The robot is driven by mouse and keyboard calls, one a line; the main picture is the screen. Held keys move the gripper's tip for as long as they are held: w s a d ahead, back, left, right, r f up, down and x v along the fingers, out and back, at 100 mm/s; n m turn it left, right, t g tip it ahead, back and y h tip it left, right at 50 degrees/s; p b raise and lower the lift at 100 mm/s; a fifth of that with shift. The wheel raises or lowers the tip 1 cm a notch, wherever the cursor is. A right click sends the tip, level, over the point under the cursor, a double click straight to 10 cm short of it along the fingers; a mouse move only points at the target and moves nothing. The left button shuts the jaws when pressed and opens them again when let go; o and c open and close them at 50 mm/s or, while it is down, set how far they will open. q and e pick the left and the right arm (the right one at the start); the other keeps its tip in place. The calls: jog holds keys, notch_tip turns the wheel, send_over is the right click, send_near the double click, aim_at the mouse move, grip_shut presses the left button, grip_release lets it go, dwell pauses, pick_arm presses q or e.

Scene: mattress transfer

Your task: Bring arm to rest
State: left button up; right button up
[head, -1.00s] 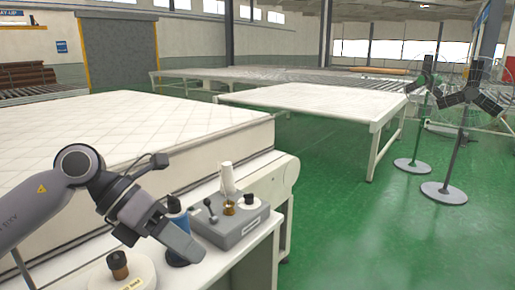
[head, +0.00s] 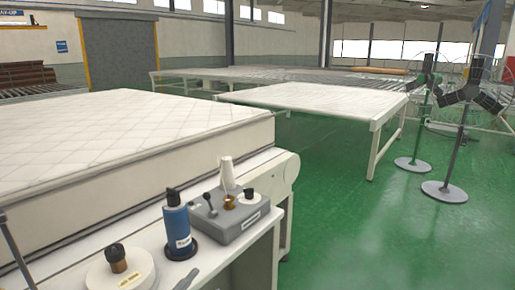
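A grey tip (head: 187,279) at the bottom edge of the head view looks like the end of my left gripper; the rest of that arm is out of frame. I cannot tell whether it is open or shut. It is in front of the blue bottle (head: 177,228), apart from it in the picture. My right gripper is not in view. The white quilted mattress (head: 120,125) lies flat on the conveyor at the left, behind the small bench (head: 215,262).
On the bench are the upright blue bottle, a grey control box (head: 230,217) with a lever and knobs, a white cone (head: 227,175) and a round white base with a dark knob (head: 117,262). An empty white table (head: 315,100) stands beyond. Fans (head: 447,190) stand at right on clear green floor.

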pick_arm(q)
jog(key=s+a+f+n+g+y, duration=0.2)
jog(key=s+a+f+n+y, duration=0.1)
jog(key=f, duration=0.5)
jog(key=s+a+f+n+g+y, duration=0.2)
jog(key=s+a+f+n+y, duration=0.1)
jog(key=s+f, duration=0.5)
jog(key=s+a+f+n+g+y, duration=0.2)
jog(key=s+a+f+n+y, duration=0.1)
jog(key=f+n, duration=0.4)
notch_tip(320, 180, down, 3)
jog(key=shift+s+a+f+g+y+b, duration=0.1)
jog(key=shift+s+a+g+y+b, duration=0.3)
jog(key=shift+s+y, duration=0.65)
jog(key=shift+s+d, duration=0.1)
